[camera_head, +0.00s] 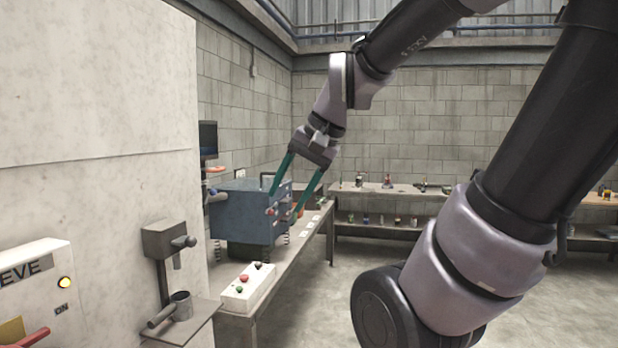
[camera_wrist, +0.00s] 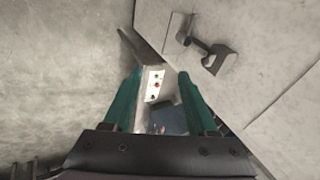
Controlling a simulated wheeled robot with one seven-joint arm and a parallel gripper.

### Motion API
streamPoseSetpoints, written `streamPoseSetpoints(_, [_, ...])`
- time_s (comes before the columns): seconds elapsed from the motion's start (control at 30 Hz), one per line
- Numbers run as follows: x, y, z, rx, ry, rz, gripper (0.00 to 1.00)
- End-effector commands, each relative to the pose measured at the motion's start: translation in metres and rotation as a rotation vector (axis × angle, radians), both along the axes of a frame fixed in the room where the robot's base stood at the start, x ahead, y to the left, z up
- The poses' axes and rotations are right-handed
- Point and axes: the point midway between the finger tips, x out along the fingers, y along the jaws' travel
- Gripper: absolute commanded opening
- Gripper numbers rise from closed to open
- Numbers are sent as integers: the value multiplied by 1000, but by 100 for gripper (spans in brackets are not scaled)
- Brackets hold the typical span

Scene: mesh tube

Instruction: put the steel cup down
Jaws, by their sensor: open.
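The steel cup (camera_head: 181,305) stands upright on a small grey shelf (camera_head: 196,328) at the lower left of the head view, with its handle pointing to the lower left. My gripper (camera_head: 286,203) is open, with its green fingers spread and nothing between them. In the head view it appears above and to the right of the cup, well apart from it. The wrist view shows both fingers of my gripper (camera_wrist: 160,75) apart.
A post with a grey head (camera_head: 166,240) rises beside the cup. A white button box (camera_head: 248,288) and a blue-grey machine (camera_head: 240,212) stand on the bench to the right. A pale wall panel (camera_head: 95,120) fills the left. Open floor lies to the right.

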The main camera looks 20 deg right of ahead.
Motion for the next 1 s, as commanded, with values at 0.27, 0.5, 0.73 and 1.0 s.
streamPoseSetpoints(0.27, [-14, -33, 27, -242, -213, 119, 58])
streamPoseSetpoints(0.5, [-14, -34, 28, -249, -217, 123, 58])
streamPoseSetpoints(0.73, [-14, -34, 28, -247, -216, 122, 58])
streamPoseSetpoints(1.0, [-14, -34, 28, -246, -215, 121, 58])
